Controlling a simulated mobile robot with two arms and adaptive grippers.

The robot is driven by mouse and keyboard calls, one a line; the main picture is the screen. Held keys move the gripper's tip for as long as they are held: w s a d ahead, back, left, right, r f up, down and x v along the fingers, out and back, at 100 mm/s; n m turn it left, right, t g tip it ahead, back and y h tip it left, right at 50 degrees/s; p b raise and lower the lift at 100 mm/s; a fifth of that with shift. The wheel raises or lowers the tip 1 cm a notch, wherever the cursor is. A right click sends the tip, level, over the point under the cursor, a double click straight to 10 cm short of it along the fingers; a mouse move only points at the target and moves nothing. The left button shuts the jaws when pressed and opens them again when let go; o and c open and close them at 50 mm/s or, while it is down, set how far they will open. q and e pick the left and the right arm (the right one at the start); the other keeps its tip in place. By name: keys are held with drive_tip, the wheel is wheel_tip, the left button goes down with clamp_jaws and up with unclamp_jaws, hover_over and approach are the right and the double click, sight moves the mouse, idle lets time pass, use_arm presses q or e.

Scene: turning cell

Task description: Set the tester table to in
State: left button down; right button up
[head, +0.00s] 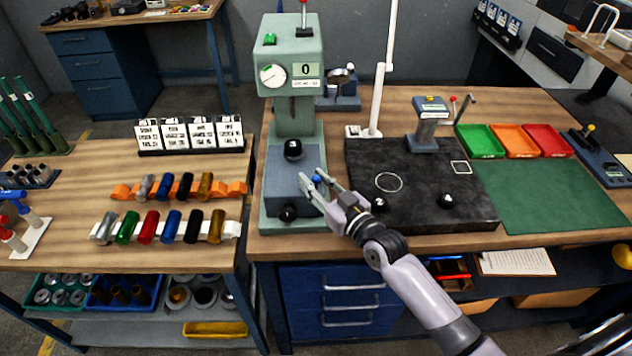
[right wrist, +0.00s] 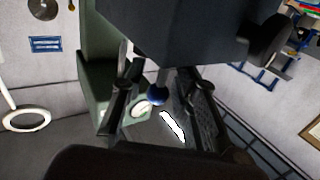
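The green hardness-style tester (head: 292,125) stands at the left end of the right-hand bench, with a round dial and a display reading 0. Its blue-grey table (head: 283,181) sits low on the base, with a black ball knob (head: 293,149) above it and another black knob (head: 288,214) at the front. A small blue ball knob (head: 316,179) is at the table's right side. My right gripper (head: 318,184) is there with its fingers apart. In the right wrist view the blue ball (right wrist: 157,95) shows between the fingers (right wrist: 160,92), with gaps on both sides. My left gripper is out of view.
A black plate (head: 415,165) with black knobs lies right of the tester. A white post (head: 377,100) stands behind it. Green, orange and red trays (head: 513,142) and a green mat (head: 545,195) are further right. The left bench holds racks of coloured cylinders (head: 165,226).

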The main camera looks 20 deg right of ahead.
drive_tip(key=shift+s+d, duration=0.15)
drive_tip(key=shift+s, duration=0.35)
drive_tip(key=v, duration=1.1)
drive_tip(key=shift+o, duration=0.2)
